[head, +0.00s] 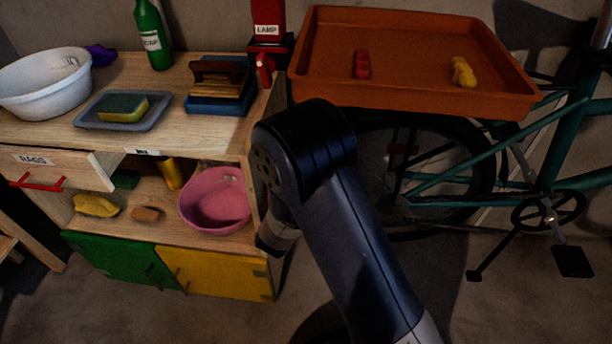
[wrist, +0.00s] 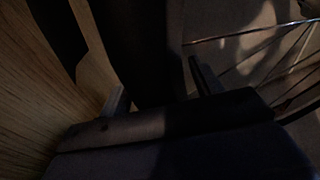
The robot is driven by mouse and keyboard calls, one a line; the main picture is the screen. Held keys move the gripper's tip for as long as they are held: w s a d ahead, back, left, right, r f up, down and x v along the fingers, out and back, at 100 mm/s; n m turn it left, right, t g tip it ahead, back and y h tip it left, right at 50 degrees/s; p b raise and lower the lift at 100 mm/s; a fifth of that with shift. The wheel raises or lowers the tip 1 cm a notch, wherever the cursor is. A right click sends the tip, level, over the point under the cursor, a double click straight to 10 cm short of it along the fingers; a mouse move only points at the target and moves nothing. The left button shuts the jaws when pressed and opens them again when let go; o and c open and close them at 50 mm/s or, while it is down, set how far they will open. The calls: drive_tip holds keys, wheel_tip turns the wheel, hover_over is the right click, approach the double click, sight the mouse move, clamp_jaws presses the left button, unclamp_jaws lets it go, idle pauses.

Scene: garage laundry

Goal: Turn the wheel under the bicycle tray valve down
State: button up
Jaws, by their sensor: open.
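The bicycle wheel (head: 486,178) stands under the orange tray (head: 420,98), partly hidden behind my arm in the head view. A small red piece (head: 405,152) shows among its spokes; I cannot tell whether it is the valve. In the wrist view, thin spokes (wrist: 262,33) run at the right. My gripper (wrist: 160,88) is open, with a finger on each side of a dark upright band, possibly the tyre. I cannot tell whether either finger touches it. In the head view the fingertips are hidden behind my arm.
The wooden cabinet (head: 262,180) stands close left of my gripper; its panel (wrist: 35,95) fills the left of the wrist view. A pink bowl (head: 215,205) sits on its shelf. The teal bicycle frame (head: 555,140) and pedal (head: 573,261) are at the right.

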drive_tip(key=p+v, duration=0.1)
drive_tip(key=v, duration=0.8)
drive_tip(key=shift+s, duration=0.3)
drive_tip(key=shift+a, duration=0.1)
drive_tip(key=b+x, duration=0.1)
drive_tip(key=x, duration=1)
drive_tip(key=shift+f, duration=0.25)
